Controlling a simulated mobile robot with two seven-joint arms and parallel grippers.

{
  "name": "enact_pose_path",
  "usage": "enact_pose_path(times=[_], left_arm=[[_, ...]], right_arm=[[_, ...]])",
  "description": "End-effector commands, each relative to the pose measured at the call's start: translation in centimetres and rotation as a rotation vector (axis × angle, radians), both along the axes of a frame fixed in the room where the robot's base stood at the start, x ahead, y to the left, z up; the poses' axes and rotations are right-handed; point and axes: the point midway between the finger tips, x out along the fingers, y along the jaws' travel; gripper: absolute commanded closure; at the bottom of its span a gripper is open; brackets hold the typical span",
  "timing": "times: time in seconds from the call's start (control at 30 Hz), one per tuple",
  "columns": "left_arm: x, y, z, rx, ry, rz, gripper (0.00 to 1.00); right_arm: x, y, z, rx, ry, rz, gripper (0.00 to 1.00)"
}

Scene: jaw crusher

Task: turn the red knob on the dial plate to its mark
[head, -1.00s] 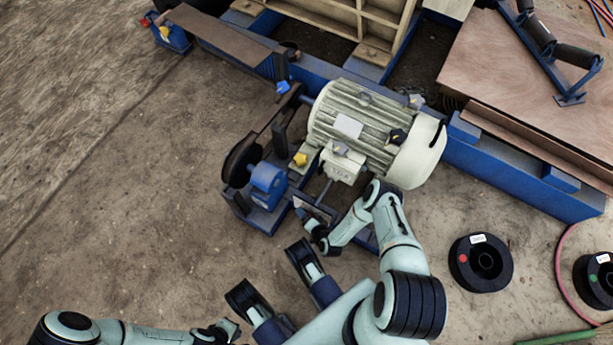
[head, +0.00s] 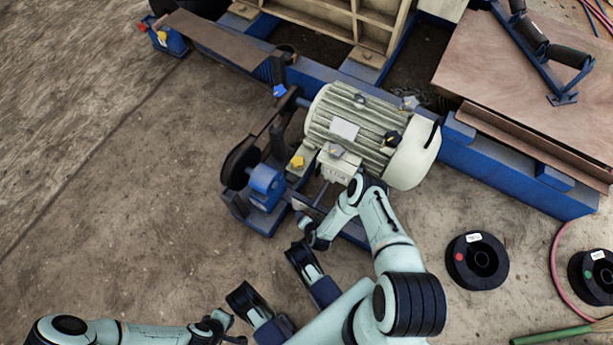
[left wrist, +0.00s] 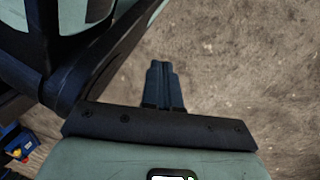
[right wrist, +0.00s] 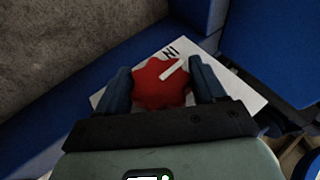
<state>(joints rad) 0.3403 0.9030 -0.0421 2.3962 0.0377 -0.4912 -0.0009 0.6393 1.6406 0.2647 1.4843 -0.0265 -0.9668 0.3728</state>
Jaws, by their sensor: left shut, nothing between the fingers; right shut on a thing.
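The red knob (right wrist: 158,84) shows in the right wrist view as a lobed red cap with a white pointer line. It sits on the white dial plate (right wrist: 247,92), which carries dark lettering just beyond the knob, near the pointer's outer end. My right gripper (right wrist: 164,86) is shut on the knob, one finger on each side; the fingers and wrist cover part of the plate. In the head view my right gripper (head: 308,238) reaches down beside the motor frame and the knob is hidden. My left gripper (left wrist: 165,68) is shut and empty above bare ground.
A large pale motor (head: 365,132) stands just beyond my right arm. A blue pulley housing (head: 264,187) is left of my right gripper. Blue frame beams (right wrist: 95,90) flank the plate. Black spools (head: 477,260) lie on the ground at right. Ground at left is clear.

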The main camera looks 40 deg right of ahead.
Motion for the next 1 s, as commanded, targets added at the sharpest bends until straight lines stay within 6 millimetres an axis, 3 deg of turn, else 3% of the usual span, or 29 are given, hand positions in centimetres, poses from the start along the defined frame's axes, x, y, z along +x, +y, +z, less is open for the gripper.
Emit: enact_pose_path(times=[0.2, 0.6, 1.0], left_arm=[[0.5, -0.1, 0.2, 0.001, -0.017, -0.001, 1.0], [-4.2, 0.5, -2.6, -0.009, 0.141, 0.015, 1.0], [-5.6, 0.7, -3.0, -0.012, 0.186, 0.019, 1.0]], right_arm=[[0.5, 0.2, 0.2, -0.08, 0.18, 0.008, 0.61], [0.6, 0.2, 0.0, -0.204, 0.479, 0.006, 0.61], [0.5, 0.1, 0.0, -0.283, 0.675, 0.001, 0.61]])
